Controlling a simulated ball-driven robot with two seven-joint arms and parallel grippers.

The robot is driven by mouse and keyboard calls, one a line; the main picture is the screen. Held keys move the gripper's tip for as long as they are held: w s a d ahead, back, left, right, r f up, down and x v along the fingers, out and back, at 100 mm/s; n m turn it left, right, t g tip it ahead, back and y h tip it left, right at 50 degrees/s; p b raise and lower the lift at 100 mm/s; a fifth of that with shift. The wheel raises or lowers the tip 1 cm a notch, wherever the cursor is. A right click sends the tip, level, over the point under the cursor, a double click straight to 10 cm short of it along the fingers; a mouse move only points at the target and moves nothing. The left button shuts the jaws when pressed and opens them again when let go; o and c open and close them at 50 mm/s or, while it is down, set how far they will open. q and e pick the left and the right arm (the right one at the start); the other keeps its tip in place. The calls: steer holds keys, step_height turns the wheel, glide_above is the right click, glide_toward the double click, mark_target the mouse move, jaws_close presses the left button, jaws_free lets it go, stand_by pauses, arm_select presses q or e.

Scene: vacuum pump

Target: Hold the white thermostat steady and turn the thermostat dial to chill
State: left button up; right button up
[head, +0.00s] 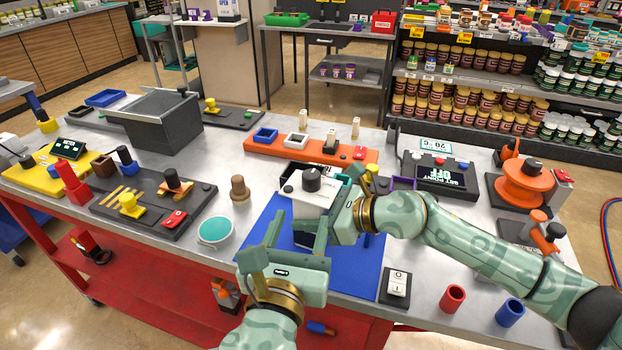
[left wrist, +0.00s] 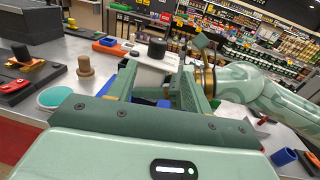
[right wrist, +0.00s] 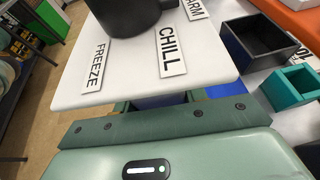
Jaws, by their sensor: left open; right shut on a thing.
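The white thermostat (head: 307,200) stands at the blue mat, with a black dial (head: 312,179) on top. In the right wrist view its white top (right wrist: 205,70) carries FREEZE, CHILL and partly cut-off WARM labels beside the dial (right wrist: 122,14). The left wrist view shows the dial (left wrist: 157,48) beyond the open fingers.
The blue mat (head: 262,232) lies under this area. A teal-topped round container (head: 215,231) and a brown knob (head: 239,189) stand left. A white switch (head: 397,283), red cup (head: 452,298) and blue cup (head: 510,312) stand at the front right. An orange tray (head: 330,155) lies behind.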

mark_target(309, 186)
arm_select(q)
steer(key=w, duration=0.4)
steer(key=w+d, duration=0.1)
steer(key=w, duration=0.6)
steer(key=shift+w+d+f, duration=0.1)
steer(key=shift+w+d, duration=0.2)
steer(key=shift+d, duration=0.1)
steer(key=c, duration=0.9)
